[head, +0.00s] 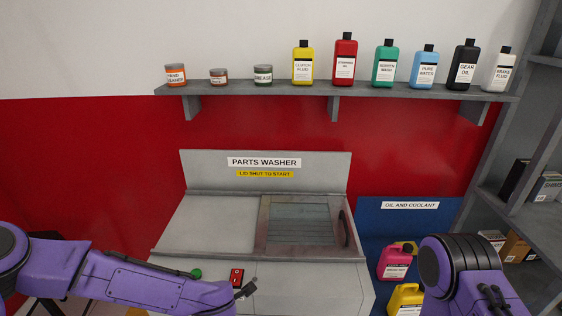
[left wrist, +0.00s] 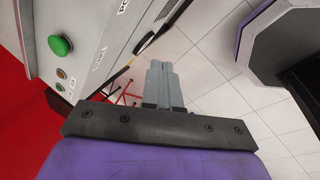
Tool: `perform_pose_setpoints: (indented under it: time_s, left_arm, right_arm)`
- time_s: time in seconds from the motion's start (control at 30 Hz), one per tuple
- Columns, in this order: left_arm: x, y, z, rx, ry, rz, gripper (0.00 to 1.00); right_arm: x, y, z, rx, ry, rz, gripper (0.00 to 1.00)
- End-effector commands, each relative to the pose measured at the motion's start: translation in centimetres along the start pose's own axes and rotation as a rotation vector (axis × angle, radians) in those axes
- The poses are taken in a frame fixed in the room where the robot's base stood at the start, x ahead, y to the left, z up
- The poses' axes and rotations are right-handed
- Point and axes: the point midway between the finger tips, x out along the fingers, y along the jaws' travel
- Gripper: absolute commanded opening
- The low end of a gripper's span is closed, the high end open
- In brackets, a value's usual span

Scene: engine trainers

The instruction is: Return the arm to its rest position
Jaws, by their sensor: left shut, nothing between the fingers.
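My left arm reaches in from the left in the head view, and its gripper (head: 246,290) is at the front of the parts washer, just below and right of a red switch (head: 237,275). In the left wrist view the two grey fingers of the left gripper (left wrist: 160,68) are together and hold nothing. Part of my right arm shows at the lower right of the head view; its gripper is out of the picture.
The grey parts washer (head: 215,222) has its windowed lid down. A green button (head: 195,273) is on its front, also in the left wrist view (left wrist: 60,45). A blue oil and coolant station (head: 408,219) holds jugs. A bottle shelf (head: 380,92) is above; dark racking (head: 530,218) stands right.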

Motion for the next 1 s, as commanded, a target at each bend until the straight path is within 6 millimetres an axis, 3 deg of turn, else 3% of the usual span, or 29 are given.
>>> perform_pose_setpoints:
  time_s: [0.17,0.23,0.4,0.47,0.5,0.6,1.0]
  left_arm:
    - [6.2,-6.1,-3.5,0.423,0.024,0.093,0.00]
    - [8.7,-9.4,-5.8,0.639,0.026,0.110,0.00]
    - [13.4,-18.0,-14.6,1.198,0.018,0.055,0.00]
    - [14.1,-19.7,-17.6,1.323,0.028,0.017,0.00]
    - [14.4,-20.3,-19.3,1.378,0.044,-0.007,0.00]
    - [15.2,-20.9,-21.9,1.446,0.091,-0.044,0.00]
    - [15.1,-21.1,-21.9,1.452,0.091,-0.050,0.00]
  right_arm:
    - [1.9,-0.1,0.8,0.000,-0.001,0.001,0.43]
    - [2.8,-0.2,1.2,0.000,-0.001,0.001,0.43]
    - [5.6,-0.5,2.3,0.000,-0.001,0.000,0.43]
    - [6.3,-0.5,2.6,0.000,-0.001,0.000,0.43]
    - [6.7,-0.6,2.8,0.000,-0.001,0.000,0.43]
    - [7.4,-0.6,3.1,0.000,-0.001,0.001,0.43]
    - [7.3,-0.6,3.0,0.000,-0.001,0.000,0.43]
